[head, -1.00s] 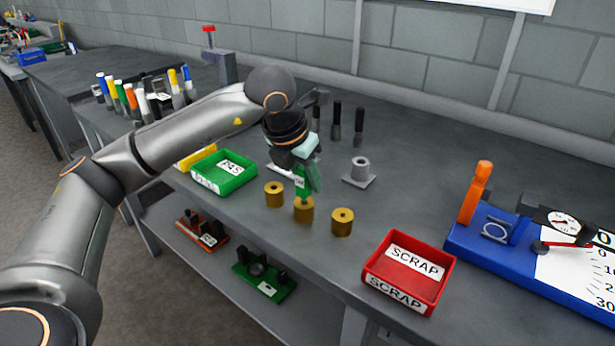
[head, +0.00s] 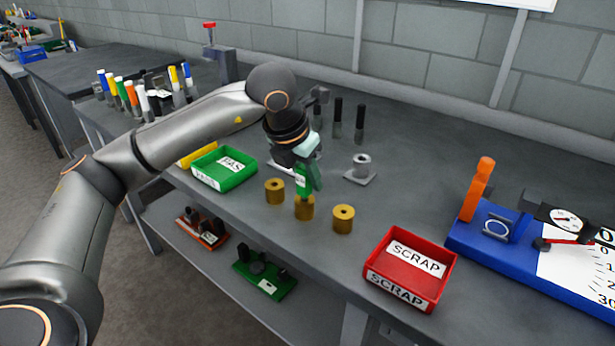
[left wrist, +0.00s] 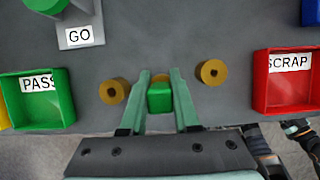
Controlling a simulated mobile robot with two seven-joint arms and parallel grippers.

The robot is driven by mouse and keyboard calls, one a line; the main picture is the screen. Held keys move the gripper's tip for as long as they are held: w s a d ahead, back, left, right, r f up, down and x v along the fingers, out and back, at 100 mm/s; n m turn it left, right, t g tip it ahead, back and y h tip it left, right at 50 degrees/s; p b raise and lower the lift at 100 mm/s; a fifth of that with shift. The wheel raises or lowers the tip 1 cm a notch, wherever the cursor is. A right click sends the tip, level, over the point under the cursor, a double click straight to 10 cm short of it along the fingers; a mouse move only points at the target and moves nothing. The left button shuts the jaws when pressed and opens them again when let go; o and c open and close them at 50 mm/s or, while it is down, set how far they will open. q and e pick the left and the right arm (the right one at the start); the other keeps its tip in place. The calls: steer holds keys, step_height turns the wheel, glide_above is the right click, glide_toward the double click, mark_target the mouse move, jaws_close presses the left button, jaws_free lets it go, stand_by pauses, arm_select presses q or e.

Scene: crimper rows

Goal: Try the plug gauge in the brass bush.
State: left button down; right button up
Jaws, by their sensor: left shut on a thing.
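My left gripper (head: 306,180) is shut on the green handle of the plug gauge (head: 302,182), which stands roughly upright. In the left wrist view the square green handle end (left wrist: 160,98) sits between the two pale green fingers (left wrist: 160,90). Directly below the gauge in the head view is the middle brass bush (head: 304,209). The handle's lower end overlaps the bush top, and I cannot tell whether the gauge tip is inside the bore. Dark parts at that view's lower right may be my right gripper (left wrist: 303,134).
Brass bushes stand left (head: 274,190) and right (head: 343,219) of the middle one. The green PASS tray (head: 207,181) is left, the red SCRAP tray (head: 437,297) right. A grey stand (head: 361,174) and dark upright pins (head: 360,125) are behind. A blue dial fixture (head: 470,240) is far right.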

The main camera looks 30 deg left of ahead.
arm_select(q)
steer(key=shift+r, duration=0.1)
steer(key=shift+r+p, duration=2.7)
steer(key=shift+r, duration=0.85)
